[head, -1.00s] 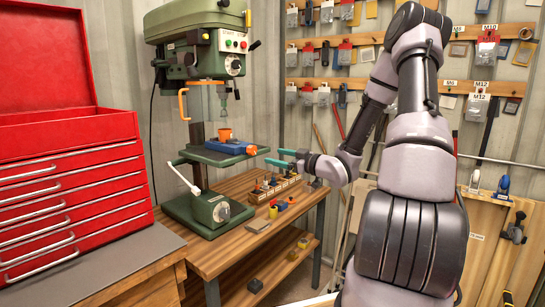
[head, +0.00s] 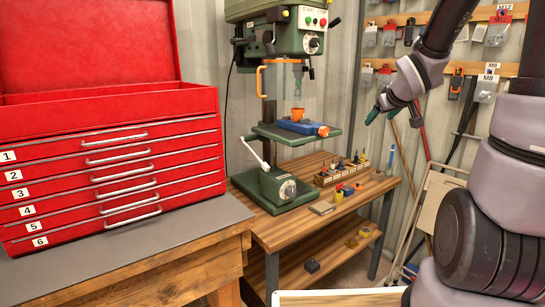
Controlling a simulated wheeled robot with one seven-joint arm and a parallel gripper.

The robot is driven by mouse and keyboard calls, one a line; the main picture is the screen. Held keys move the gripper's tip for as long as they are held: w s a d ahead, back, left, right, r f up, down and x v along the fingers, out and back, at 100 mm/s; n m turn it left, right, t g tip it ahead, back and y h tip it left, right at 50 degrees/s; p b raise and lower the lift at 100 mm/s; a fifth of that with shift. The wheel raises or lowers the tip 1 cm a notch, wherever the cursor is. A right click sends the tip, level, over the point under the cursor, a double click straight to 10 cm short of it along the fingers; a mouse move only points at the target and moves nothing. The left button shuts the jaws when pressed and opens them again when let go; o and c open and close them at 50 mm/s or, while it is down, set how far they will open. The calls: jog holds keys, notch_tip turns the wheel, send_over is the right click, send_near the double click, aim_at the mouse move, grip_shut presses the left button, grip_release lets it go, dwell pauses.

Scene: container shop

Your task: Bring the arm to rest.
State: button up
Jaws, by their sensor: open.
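My arm stands at the right of the head view, bent, with its wrist high. My gripper (head: 374,114) has teal fingers and points down and left, in the air to the right of the drill press. Its fingers are small in the picture and seen partly end-on; it is apart from everything I can see, and nothing shows between the fingers.
A tool rack (head: 326,181) stands behind. A red tool chest (head: 120,170) is at left. Tools hang on the wall at right.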

jog(key=s+a+r+m+g+y, duration=0.1)
jog(key=s+a+r+m, duration=0.1)
jog(key=s, duration=0.6)
jog(key=s+a+r+m+g+y, duration=0.1)
jog(key=s+a+r+m, duration=0.1)
jog(key=s, duration=0.6)
jog(key=s+a+r+m+g, duration=0.1)
jog(key=s+a+r+m, duration=0.2)
jog(key=s, duration=0.5)
jog(key=shift+a+r+g+y, duration=0.35)
jog(key=shift+r+g+y, duration=0.05)
jog(key=shift+r, duration=0.1)
jog(key=shift+w, duration=0.1)
